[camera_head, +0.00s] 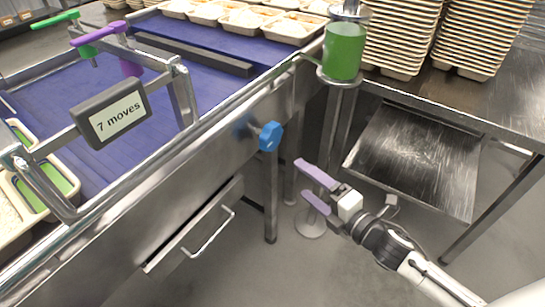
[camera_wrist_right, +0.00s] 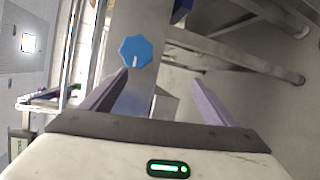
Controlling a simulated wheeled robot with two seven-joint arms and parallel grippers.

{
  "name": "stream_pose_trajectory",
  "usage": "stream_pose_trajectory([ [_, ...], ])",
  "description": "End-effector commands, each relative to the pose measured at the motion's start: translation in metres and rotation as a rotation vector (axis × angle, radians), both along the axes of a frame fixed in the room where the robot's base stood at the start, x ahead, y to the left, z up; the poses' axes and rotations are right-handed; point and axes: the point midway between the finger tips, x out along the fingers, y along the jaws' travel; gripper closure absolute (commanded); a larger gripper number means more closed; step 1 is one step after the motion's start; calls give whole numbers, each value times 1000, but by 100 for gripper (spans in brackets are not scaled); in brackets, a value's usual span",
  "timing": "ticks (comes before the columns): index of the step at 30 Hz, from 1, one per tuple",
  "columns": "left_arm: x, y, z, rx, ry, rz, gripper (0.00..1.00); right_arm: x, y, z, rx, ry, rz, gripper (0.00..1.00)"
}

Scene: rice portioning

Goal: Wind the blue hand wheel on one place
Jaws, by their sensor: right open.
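The blue hand wheel (camera_head: 270,136) sits on the steel side of the conveyor frame, at the middle of the head view. In the right wrist view the wheel (camera_wrist_right: 136,50) is a scalloped blue knob with a pale mark near its lower middle. My right gripper (camera_head: 303,180) has two purple fingers, spread open and empty. It is to the right of and below the wheel in the head view, apart from it. In the right wrist view the wheel lies beyond the fingers (camera_wrist_right: 158,82), nearer the left one. My left gripper is not in view.
A sign (camera_head: 112,112) reading "7 moves" hangs on a rail over the blue conveyor belt (camera_head: 130,165). A green cylinder (camera_head: 343,52) stands on a post right of the wheel. A drawer handle (camera_head: 208,234) juts out below. Stacked trays (camera_head: 400,35) stand on the right table.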

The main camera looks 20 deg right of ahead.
Motion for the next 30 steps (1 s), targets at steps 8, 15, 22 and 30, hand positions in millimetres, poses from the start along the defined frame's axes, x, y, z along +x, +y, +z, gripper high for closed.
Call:
stream_pose_trajectory([
  [8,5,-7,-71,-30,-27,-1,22,58,-14,29,-1050,-678,311,20],
  [15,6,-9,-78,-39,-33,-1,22,67,-18,43,-1376,-872,380,20],
  [22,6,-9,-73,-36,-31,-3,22,87,-2,47,-1385,-882,380,20],
  [30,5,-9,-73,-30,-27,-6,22,124,27,46,-1382,-878,379,20],
])
